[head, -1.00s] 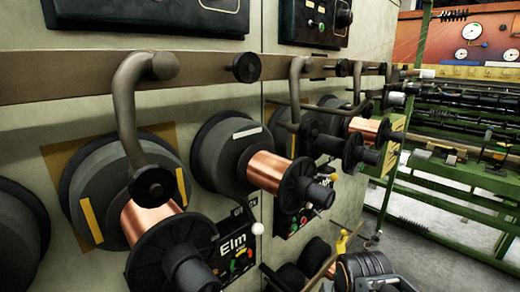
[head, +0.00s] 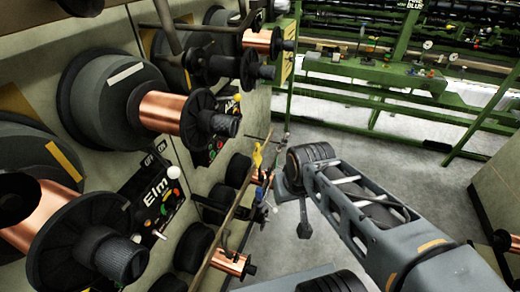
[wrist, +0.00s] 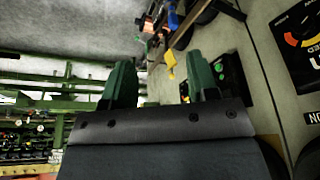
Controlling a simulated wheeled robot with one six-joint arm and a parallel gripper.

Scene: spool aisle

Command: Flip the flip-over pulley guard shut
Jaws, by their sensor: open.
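My gripper (wrist: 160,62) shows in the wrist view as two green fingers set wide apart, with nothing between them. In the head view my arm reaches in from the lower right, and I cannot make out the fingertips there. A yellow piece (head: 257,158) stands by the low brown rail (head: 232,213), left of my arm's far end. A yellow piece (wrist: 171,65) also shows between and beyond the fingers in the wrist view. I cannot tell for certain which part is the pulley guard, or its position.
Copper spools (head: 166,112) with black flanges stick out from the machine wall on the left. Green racks (head: 385,90) stand at the back. Grey floor (head: 330,225) is open around my arm.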

